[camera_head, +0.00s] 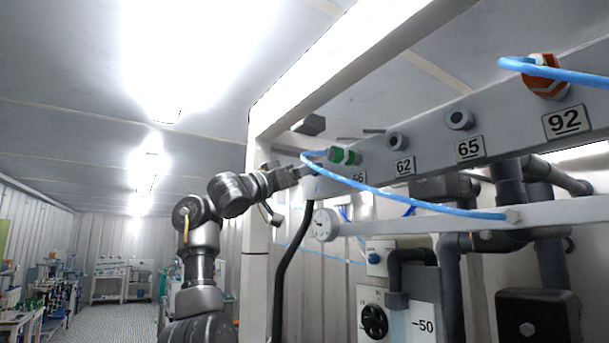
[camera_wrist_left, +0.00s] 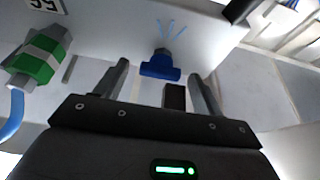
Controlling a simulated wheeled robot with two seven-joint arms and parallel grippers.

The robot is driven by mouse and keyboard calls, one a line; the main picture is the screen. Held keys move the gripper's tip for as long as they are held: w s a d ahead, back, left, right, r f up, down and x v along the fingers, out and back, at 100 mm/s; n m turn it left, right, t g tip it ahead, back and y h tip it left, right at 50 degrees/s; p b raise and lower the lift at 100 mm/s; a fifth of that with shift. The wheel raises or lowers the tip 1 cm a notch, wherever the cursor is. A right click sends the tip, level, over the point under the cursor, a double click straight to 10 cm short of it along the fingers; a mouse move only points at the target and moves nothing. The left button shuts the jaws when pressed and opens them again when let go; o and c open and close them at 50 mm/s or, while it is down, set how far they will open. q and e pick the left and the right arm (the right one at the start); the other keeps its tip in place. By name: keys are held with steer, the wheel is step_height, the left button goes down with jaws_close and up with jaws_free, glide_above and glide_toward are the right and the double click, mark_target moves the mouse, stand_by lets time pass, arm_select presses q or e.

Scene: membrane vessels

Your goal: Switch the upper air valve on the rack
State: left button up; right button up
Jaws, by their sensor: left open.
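A small blue valve handle (camera_wrist_left: 160,66) sits on the rack's white panel in the left wrist view. Lines are marked on the panel just above it. My left gripper (camera_wrist_left: 158,76) is open, with one finger on each side of the handle in the picture; I cannot tell whether either finger touches it. In the head view my left gripper (camera_head: 298,172) reaches the left end of the rack's upper beam (camera_head: 375,158), and the blue handle cannot be made out there. My right gripper is not in view.
A green-and-white fitting (camera_wrist_left: 40,57) with a blue hose is left of the fingers; it also shows in the head view (camera_head: 345,155). A white rack post (camera_head: 257,255) stands beside my arm.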

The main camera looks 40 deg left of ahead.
arm_select(q)
steer(key=b+v, duration=0.5)
steer(key=v, duration=0.5)
steer(key=shift+b, duration=0.3)
steer(key=shift+f, duration=0.2)
